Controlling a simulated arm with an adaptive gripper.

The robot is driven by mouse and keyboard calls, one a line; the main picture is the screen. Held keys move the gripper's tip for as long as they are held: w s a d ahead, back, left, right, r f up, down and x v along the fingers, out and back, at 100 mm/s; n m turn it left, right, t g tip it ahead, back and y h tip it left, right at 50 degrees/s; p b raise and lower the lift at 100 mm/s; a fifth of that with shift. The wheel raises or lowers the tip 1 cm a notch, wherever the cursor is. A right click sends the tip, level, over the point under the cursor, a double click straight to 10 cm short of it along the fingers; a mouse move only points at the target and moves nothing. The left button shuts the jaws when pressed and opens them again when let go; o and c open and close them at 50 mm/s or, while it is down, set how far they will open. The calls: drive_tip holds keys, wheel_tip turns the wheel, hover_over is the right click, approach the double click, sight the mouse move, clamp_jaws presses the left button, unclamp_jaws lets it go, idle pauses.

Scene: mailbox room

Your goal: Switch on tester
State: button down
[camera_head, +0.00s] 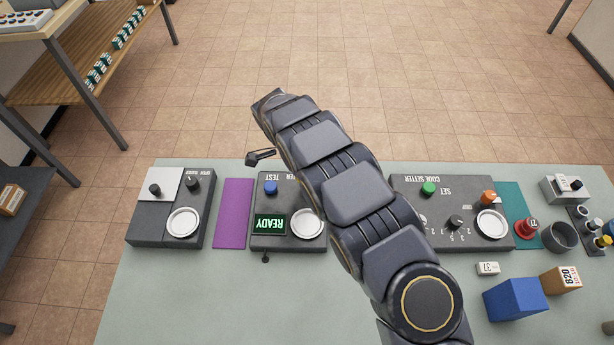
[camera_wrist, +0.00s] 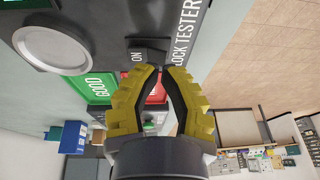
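The tester (camera_head: 285,236) is a dark box at the middle of the table, partly covered by my arm in the head view. It has a blue button (camera_head: 271,187), a white round plate (camera_head: 308,224) and a green-lettered READY display (camera_head: 269,224). In the wrist view, its side is marked LOCK TESTER, with a black switch (camera_wrist: 150,46) beside the word ON. My gripper (camera_wrist: 161,70) has yellow fingers whose tips are close together, right at this switch; whether they touch it I cannot tell. Nothing is held.
A purple mat (camera_head: 233,212) and a dark box with a white plate (camera_head: 168,222) lie left of the tester. A code setter (camera_head: 455,205) stands to the right. A blue block (camera_head: 515,299), brown box (camera_head: 562,279) and dark cup (camera_head: 560,237) sit farther right. The table front is clear.

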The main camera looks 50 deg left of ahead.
drive_tip(key=v, duration=1.2)
drive_tip(key=shift+r, duration=0.4)
drive_tip(key=shift+w+d, duration=0.15)
drive_tip(key=shift+w, duration=0.05)
drive_tip(key=w+d+r+h, duration=0.1)
drive_tip(key=w+d+r, duration=0.3)
drive_tip(key=d, duration=0.4)
drive_tip(key=w+d+r, duration=0.4)
drive_tip(key=w+d, duration=0.1)
drive_tip(key=d, duration=0.3)
drive_tip(key=s+d+r+n+g, duration=0.1)
drive_tip(key=d+r, duration=0.2)
drive_tip(key=d, duration=0.5)
drive_tip(key=s+d+r+n+g, duration=0.1)
drive_tip(key=d+r, duration=0.1)
drive_tip(key=d, duration=0.6)
drive_tip(key=s+d+r+n+g, duration=0.2)
drive_tip(key=s+d+n, duration=0.1)
drive_tip(key=s+d, duration=0.6)
drive_tip(key=s+d+f+n+y, duration=0.2)
drive_tip(key=s+d+n, duration=0.2)
drive_tip(key=s, duration=0.8)
drive_tip(key=shift+s+g+y, duration=0.25)
drive_tip(key=shift+g+y, duration=0.05)
drive_tip(key=shift+y, duration=0.1)
